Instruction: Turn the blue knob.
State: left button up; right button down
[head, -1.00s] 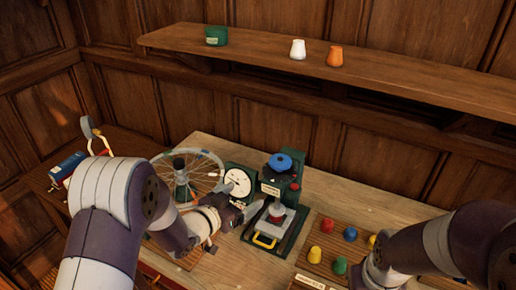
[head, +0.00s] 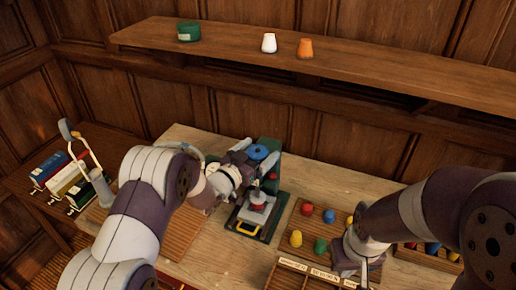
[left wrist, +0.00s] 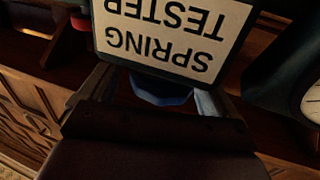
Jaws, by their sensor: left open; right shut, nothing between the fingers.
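The blue knob (head: 259,152) sits on top of the green spring tester (head: 270,146), at the back of the table. My left gripper (head: 256,156) is open at the knob, one finger on each side of it. In the left wrist view the knob (left wrist: 162,92) shows partly between the open fingers (left wrist: 155,95), below an upside-down SPRING TESTER label (left wrist: 170,30) that hides the rest. I cannot tell whether the fingers touch it. My right gripper (head: 362,272) is shut and empty over the wooden tray at the right.
A tray of coloured knobs (head: 310,228) lies right of the tester. A shelf (head: 350,68) with a green tin and two small pots runs along the back wall.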

pick_arm(q)
jog(key=shift+w+a, duration=0.1)
jog(key=shift+w, duration=0.05)
jog(key=c, duration=1)
jog(key=shift+o, duration=0.2)
jog(key=shift+f+m+g+h+b, duration=0.25)
jog(key=shift+m+g+h+b, duration=0.8)
jog(key=shift+h+b, duration=0.2)
jog(key=m+g+h+b, duration=0.1)
jog(key=m+g+h, duration=0.1)
jog(key=shift+r+g, duration=0.15)
jog(key=shift+g, duration=0.2)
jog(key=shift+r+m+g+h, duration=0.15)
jog(key=shift+m+g+h, duration=0.4)
jog(key=shift+m+g, duration=0.35)
jog(key=o, duration=1)
jog(key=shift+c, duration=0.2)
